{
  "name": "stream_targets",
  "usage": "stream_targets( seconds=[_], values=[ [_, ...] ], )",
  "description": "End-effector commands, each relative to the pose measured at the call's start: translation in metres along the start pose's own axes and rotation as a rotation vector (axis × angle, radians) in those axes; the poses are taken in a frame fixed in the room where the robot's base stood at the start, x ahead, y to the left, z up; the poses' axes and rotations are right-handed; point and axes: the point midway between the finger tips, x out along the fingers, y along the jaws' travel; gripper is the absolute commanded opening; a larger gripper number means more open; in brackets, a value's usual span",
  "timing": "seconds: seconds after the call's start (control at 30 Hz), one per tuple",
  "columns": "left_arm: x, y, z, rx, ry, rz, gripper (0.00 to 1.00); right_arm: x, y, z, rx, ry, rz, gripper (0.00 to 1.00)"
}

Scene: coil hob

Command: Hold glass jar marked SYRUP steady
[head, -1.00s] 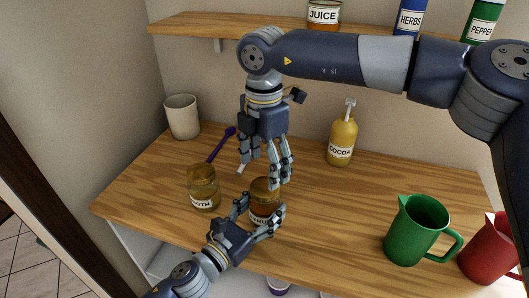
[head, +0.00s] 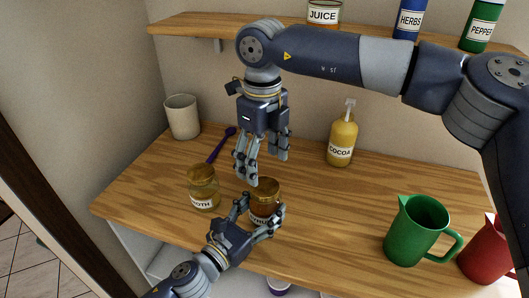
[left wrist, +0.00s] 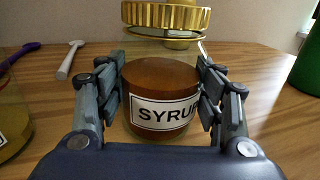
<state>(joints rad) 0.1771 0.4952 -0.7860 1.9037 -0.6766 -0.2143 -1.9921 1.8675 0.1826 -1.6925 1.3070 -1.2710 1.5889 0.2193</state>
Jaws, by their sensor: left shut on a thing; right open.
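The glass jar marked SYRUP (head: 264,198) stands on the wooden counter with brown contents and a gold lid. In the left wrist view the jar (left wrist: 163,95) stands upright, its label facing me and its gold lid (left wrist: 172,14) at the top edge. My left gripper (head: 262,213) is shut on the jar, with fingers on both sides of its body, below the lid. My right gripper (head: 264,170) is open and empty, pointing down just above and behind the lid. Whether it touches the lid cannot be told.
The COCOA bottle (head: 342,140) and green jug (head: 415,232) stand right. Counter between jar and jug is clear.

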Motion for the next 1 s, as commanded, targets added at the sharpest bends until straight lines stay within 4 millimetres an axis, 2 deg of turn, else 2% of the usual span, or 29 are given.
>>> stream_targets(
  seconds=[0.8,1.0],
  values=[
    [0.0,-0.001,-0.001,-0.003,0.002,-0.001,0.0,-0.01,-0.002,0.0,-1.466,-0.001,-0.001,0.72],
    [0.0,-0.001,-0.001,-0.003,0.002,-0.001,0.0,-0.012,-0.003,-0.001,-1.758,0.0,-0.001,0.72]
  ],
)
